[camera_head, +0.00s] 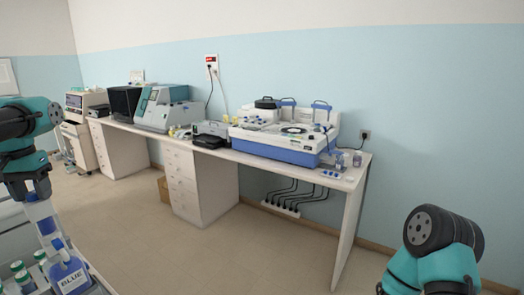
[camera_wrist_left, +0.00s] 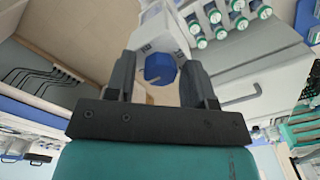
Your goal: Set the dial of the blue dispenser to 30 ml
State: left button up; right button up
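The blue dispenser (camera_head: 45,222) stands at the lower left of the head view, with a pale upper body and a blue base labelled "BLUE". In the left wrist view its pale body (camera_wrist_left: 160,25) is at the top centre, with a blue dial (camera_wrist_left: 160,68) facing the camera. My left gripper (camera_wrist_left: 158,88) is open, its dark fingers on either side of the dial with gaps visible. The dial's setting and scale cannot be read. In the head view the left gripper (camera_head: 30,188) is just above the dispenser. My right gripper is out of view; only part of that arm shows.
Several green-capped bottles (camera_head: 20,268) stand close left of the dispenser. They also show at the top of the left wrist view (camera_wrist_left: 215,17). A long white bench (camera_head: 345,180) with lab machines runs along the wall. The floor between is mostly clear.

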pick_arm(q)
jog(key=c, duration=0.5)
jog(key=shift+o, duration=0.2)
jog(key=shift+n, duration=1.5)
jog(key=shift+n, duration=1.5)
jog(key=shift+n, duration=1.5)
